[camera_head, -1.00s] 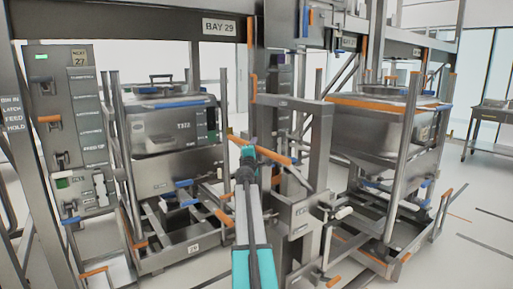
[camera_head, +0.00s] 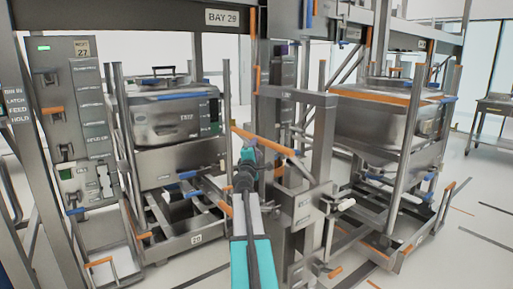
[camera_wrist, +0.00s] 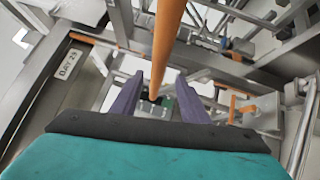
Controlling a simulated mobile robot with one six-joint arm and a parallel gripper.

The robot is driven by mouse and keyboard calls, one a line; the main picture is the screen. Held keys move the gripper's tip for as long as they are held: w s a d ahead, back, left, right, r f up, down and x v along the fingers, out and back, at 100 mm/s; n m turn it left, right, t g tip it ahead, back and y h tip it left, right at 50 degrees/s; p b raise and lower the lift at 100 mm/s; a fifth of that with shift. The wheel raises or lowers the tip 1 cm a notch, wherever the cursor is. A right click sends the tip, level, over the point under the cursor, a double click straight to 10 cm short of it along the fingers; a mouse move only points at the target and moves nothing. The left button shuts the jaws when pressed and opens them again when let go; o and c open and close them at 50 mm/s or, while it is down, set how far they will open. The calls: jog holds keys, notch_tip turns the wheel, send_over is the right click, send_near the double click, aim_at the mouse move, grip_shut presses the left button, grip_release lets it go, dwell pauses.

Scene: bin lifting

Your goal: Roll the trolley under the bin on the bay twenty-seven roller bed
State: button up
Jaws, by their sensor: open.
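My gripper (camera_head: 246,158) is open. In the wrist view its two purple fingers (camera_wrist: 156,98) stand apart, with an orange bar (camera_wrist: 166,45) running between them; I cannot tell whether they touch it. In the head view an orange bar (camera_head: 265,143) slopes beside my gripper. A steel bin (camera_head: 165,122) stands in the left frame under the BAY 29 sign (camera_head: 222,17). Below it is a low trolley-like frame (camera_head: 165,256) with a small number plate, seemingly 29. Another steel bin (camera_head: 375,127) with an orange rim stands at right, above a low frame (camera_head: 385,255). No bay 27 sign is readable on a bed.
A control panel (camera_head: 75,120) at left shows a "27" tag and a green light. Steel posts (camera_head: 318,170) with levers stand close to the right of my arm. A table (camera_head: 490,115) stands far right. The floor at lower right (camera_head: 465,265) is open.

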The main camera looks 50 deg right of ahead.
jog(key=shift+v, duration=0.8)
jog(key=shift+s, duration=0.1)
